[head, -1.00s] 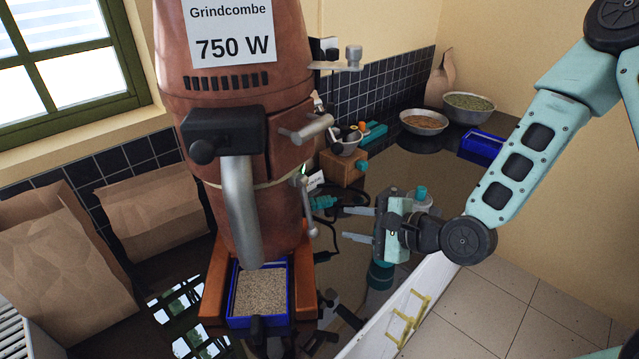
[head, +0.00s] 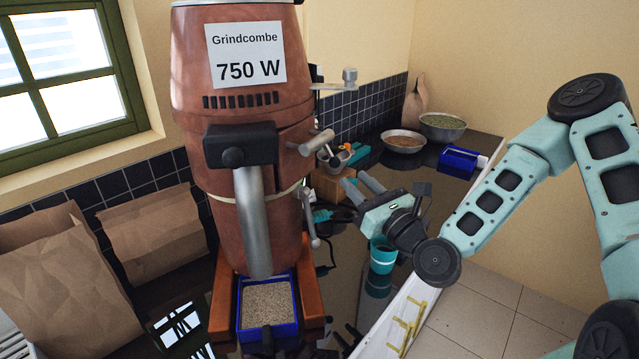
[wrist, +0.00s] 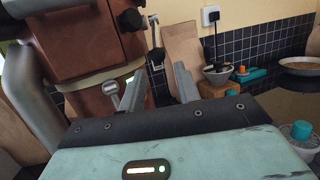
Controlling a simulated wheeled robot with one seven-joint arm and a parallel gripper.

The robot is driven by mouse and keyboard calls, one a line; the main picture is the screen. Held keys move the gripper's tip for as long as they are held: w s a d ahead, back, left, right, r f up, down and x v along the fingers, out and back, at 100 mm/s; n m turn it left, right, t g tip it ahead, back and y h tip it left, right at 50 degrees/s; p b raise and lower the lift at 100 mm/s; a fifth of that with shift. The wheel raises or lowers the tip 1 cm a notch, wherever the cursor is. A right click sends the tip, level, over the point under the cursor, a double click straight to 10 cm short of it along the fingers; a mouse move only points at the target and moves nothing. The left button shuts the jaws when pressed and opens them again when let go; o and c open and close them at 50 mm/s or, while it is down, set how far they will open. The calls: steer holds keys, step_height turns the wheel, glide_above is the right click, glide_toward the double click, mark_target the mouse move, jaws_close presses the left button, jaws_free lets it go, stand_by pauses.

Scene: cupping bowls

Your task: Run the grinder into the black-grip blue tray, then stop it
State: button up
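The copper-brown grinder (head: 250,125), labelled Grindcombe 750 W, stands at centre left with its metal spout (head: 253,215) pointing down. A blue tray (head: 240,305) with a black grip (head: 268,342) sits beneath the spout, holding pale brown grounds (head: 268,302). On the grinder's right side are a metal knob (head: 318,142), a hanging lever (head: 309,218) and an upper metal fitting (head: 349,78). My gripper (head: 356,184) is open and empty, right of the grinder and apart from it. In the wrist view its two fingers (wrist: 155,80) point toward the grinder's side.
A second blue tray (head: 458,160) lies at the back right, near two bowls, one brown-filled (head: 403,147) and one green-filled (head: 442,126). A wooden box (head: 328,186) stands behind my gripper. A teal cup (head: 382,258) stands below it. Paper bags (head: 60,280) fill the left.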

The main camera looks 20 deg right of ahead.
mark_target(338, 166)
steer(key=b+x, duration=0.3)
steer(key=x, duration=0.3)
steer(key=shift+s+a+r, duration=0.1)
steer(key=shift+a, duration=0.1)
steer(key=c, duration=0.5)
steer(key=shift+f+b, duration=0.25)
steer(key=shift+b, duration=0.05)
